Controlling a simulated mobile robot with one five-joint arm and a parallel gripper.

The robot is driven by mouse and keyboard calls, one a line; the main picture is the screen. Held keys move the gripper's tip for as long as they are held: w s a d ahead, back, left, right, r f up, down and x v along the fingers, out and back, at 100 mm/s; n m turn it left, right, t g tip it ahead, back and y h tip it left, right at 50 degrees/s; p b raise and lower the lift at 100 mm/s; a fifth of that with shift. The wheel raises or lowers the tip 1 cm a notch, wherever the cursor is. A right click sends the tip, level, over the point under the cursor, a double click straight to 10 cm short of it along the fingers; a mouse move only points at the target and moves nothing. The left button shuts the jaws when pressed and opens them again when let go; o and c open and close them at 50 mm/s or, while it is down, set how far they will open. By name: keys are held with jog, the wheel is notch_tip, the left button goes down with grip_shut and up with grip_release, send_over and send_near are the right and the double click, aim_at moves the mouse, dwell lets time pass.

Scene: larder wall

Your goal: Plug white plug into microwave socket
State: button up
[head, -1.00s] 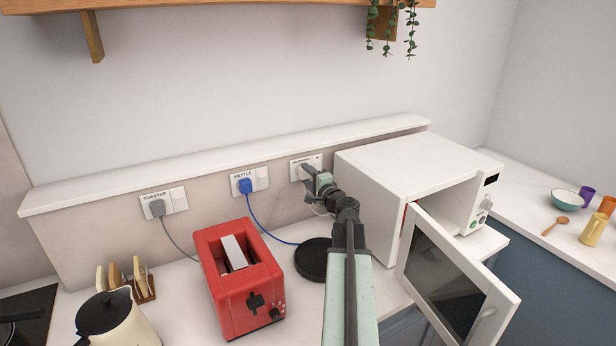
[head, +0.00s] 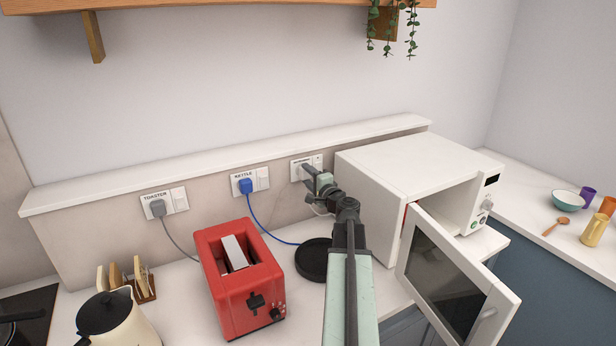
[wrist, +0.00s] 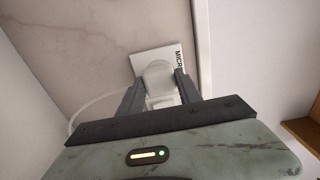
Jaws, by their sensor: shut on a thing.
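My gripper (head: 307,172) is at the microwave socket (head: 298,164) on the wall, left of the microwave (head: 420,175). In the wrist view my gripper (wrist: 160,85) is shut on the white plug (wrist: 158,75), one finger on each side. The plug is right in front of the socket plate (wrist: 150,58), which carries lettering beginning "MICR". I cannot tell whether the pins are fully seated. A white cord (wrist: 88,108) runs from the plug to the left. In the head view the plug is mostly hidden by my gripper.
The microwave door (head: 455,275) hangs open. A red toaster (head: 240,285), a black round base (head: 314,260) and a cream kettle (head: 118,325) stand on the counter. A blue plug (head: 246,186) is in the kettle socket, a grey plug (head: 158,208) in the toaster socket.

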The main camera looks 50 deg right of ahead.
jog(key=shift+w+d, duration=0.15)
jog(key=shift+w, duration=0.3)
dwell(0.4)
jog(key=o, duration=1.3)
jog(key=shift+o, duration=0.2)
jog(key=shift+s, duration=0.15)
jog(key=v, duration=0.7)
jog(key=shift+s, duration=0.25)
